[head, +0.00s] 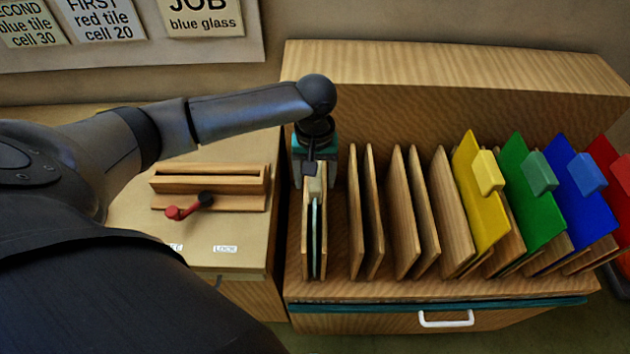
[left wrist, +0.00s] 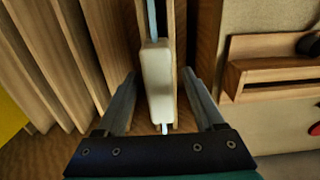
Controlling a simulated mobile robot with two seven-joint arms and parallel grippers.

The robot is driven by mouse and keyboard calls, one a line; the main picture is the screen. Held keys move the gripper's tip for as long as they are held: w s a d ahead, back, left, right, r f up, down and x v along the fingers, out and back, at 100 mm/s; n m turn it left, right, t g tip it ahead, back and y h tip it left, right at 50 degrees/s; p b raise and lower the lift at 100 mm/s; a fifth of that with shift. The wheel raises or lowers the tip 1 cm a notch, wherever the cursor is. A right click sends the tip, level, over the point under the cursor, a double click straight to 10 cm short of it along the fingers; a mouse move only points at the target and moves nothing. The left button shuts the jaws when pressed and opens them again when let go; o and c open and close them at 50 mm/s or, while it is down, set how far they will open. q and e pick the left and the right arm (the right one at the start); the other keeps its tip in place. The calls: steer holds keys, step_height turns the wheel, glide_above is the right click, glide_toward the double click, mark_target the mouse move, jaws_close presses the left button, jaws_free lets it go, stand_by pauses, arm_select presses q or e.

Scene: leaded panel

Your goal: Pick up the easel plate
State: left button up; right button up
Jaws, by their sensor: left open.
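The easel plate appears to be the thin pale plate (head: 316,240) standing upright in the leftmost slot of the wooden rack, between two wooden dividers. Its cream block handle (left wrist: 157,80) is in the middle of the left wrist view, with a pale blue edge beyond it. My left gripper (head: 313,176) is above this slot, pointing down. In the left wrist view its open fingers (left wrist: 159,76) stand on either side of the handle, with a gap on each side. In the head view the gripper partly hides the handle. My right gripper is not in view.
Yellow (head: 481,205), green (head: 532,190), blue (head: 580,190) and red (head: 608,165) plates with block handles stand farther right in the rack. A wooden holder (head: 210,184) with a red lever (head: 184,210) is left of it. A drawer with a white handle (head: 445,319) is below.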

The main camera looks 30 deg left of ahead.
arm_select(q)
jaws_close()
stand_by(0.4)
steer(key=shift+w+r, duration=0.1)
